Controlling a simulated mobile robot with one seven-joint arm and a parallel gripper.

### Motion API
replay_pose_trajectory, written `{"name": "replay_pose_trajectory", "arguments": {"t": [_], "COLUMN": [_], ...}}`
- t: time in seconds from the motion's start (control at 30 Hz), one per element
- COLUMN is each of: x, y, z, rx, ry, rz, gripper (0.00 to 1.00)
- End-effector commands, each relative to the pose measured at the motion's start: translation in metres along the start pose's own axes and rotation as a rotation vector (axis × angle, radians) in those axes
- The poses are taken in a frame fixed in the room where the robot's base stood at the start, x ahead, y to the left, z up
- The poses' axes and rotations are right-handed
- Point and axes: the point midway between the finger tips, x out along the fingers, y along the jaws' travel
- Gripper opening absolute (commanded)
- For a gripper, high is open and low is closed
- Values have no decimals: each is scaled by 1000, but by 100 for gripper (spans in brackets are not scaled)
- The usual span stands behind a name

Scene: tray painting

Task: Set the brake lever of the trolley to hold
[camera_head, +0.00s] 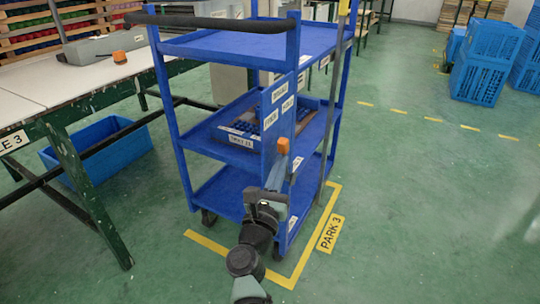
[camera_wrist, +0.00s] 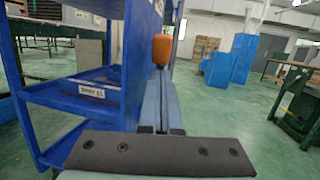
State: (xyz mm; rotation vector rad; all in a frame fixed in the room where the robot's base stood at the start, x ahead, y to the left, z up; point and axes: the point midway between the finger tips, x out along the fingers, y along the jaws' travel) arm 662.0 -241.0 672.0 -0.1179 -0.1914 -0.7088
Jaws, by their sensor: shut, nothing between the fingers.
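The blue trolley (camera_head: 222,195) stands in the middle of the head view, with its side panel (camera_head: 303,122) bearing several white labels too small to read surely. An orange knob (camera_head: 283,146), apparently the brake lever's end, shows in front of the panel. It also shows in the wrist view (camera_wrist: 162,50), right of the blue panel (camera_wrist: 138,60). My gripper (camera_head: 279,164) is shut and empty, its fingertips just below the knob in the head view. In the wrist view the fingers (camera_wrist: 157,88) point at it. I cannot tell whether they touch. The lever's shaft is mostly hidden, so its setting is unclear.
A tray (camera_head: 240,141) sits on the trolley's middle shelf. Yellow floor lines and a PARK 3 sign (camera_head: 330,233) lie beside the trolley. A table (camera_head: 35,92) with a blue bin (camera_head: 100,150) below stands left. Blue crates (camera_head: 485,62) stand far right. The right floor is clear.

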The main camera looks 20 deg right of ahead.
Motion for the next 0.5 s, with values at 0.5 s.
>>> {"name": "replay_pose_trajectory", "arguments": {"t": [0.5], "x": [21], "y": [-5], "z": [19], "rx": [55], "ry": [273], "rz": [0], "gripper": [0]}}
